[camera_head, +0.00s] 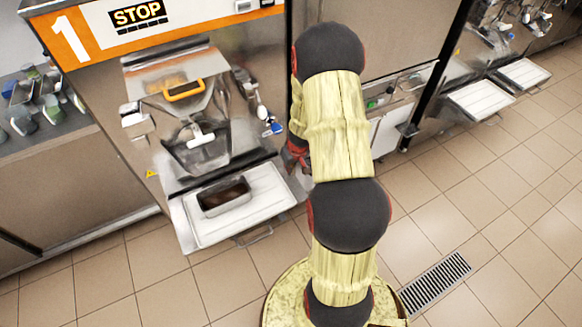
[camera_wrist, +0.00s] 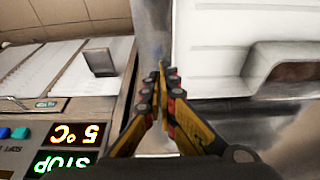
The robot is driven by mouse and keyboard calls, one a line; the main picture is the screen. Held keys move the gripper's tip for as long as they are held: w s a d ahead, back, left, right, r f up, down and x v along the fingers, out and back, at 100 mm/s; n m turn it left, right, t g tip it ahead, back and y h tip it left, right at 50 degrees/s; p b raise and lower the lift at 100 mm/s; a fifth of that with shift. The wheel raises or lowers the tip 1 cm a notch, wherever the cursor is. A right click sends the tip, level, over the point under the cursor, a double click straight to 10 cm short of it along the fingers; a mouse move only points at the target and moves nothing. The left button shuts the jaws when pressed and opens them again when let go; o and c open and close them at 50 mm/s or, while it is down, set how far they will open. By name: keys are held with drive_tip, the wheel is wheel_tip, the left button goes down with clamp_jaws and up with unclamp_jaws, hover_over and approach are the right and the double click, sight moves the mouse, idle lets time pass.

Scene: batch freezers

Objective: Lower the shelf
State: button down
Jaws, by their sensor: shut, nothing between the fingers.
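The shelf (camera_head: 262,197) is a white ribbed tray at the front of the machine marked 1. It sticks out over the floor and looks roughly level. A metal pan (camera_head: 224,196) with dark contents stands on it. My gripper (camera_head: 300,160) is just right of the shelf's back corner, partly hidden behind my arm. In the wrist view, my gripper (camera_wrist: 163,78) has its yellow and black fingers closed together and empty. A white ribbed surface (camera_wrist: 208,45), likely the shelf, lies to their right. I cannot tell whether the fingers touch it.
The machine's spout section (camera_head: 195,135) hangs above the shelf. A counter with cups (camera_head: 40,105) stands at the left. More machines with white shelves (camera_head: 481,98) line the right. A floor drain (camera_head: 435,283) lies in the open tiled floor. A lit display (camera_wrist: 70,150) shows upside down.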

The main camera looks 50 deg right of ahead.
drive_tip(key=b+x, duration=0.1)
drive_tip(key=x, duration=0.1)
drive_tip(key=b+x, duration=0.1)
drive_tip(key=x, duration=0.2)
drive_tip(key=s+b+x, duration=0.1)
drive_tip(key=x, duration=0.1)
drive_tip(key=shift+w+a+f, duration=0.1)
drive_tip(key=shift+a+f, duration=0.05)
drive_tip(key=shift+f, duration=0.35)
